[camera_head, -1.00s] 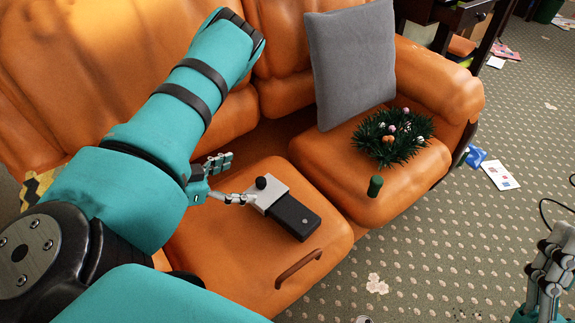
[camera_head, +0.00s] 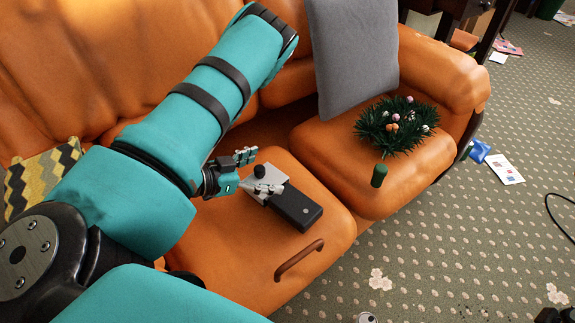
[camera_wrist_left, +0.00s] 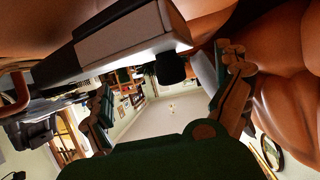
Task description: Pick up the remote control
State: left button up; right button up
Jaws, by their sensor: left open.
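The remote control, which I take to be the black and silver handheld device (camera_head: 297,208), lies on the orange sofa seat. Its silver end has a round black knob (camera_head: 260,171). My left gripper (camera_head: 268,170) is open at the silver end, its fingers on either side of the knob in the head view. I cannot tell whether they touch it. The left wrist view shows the device (camera_wrist_left: 130,32) at the top, with the knob (camera_wrist_left: 171,68) between the open fingers (camera_wrist_left: 168,97). Only a dark bit of what may be my right gripper (camera_head: 552,315) shows at the bottom right edge.
A curved brown handle-like object (camera_head: 299,259) lies near the seat's front edge. On the right cushion are a green wreath (camera_head: 397,126) with small balls, a green cylinder (camera_head: 379,175) and a grey pillow (camera_head: 355,60). A patterned pillow (camera_head: 38,176) sits at left. Papers lie on the carpet.

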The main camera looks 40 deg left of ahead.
pick_arm(q)
grip_shut()
dwell(0.8)
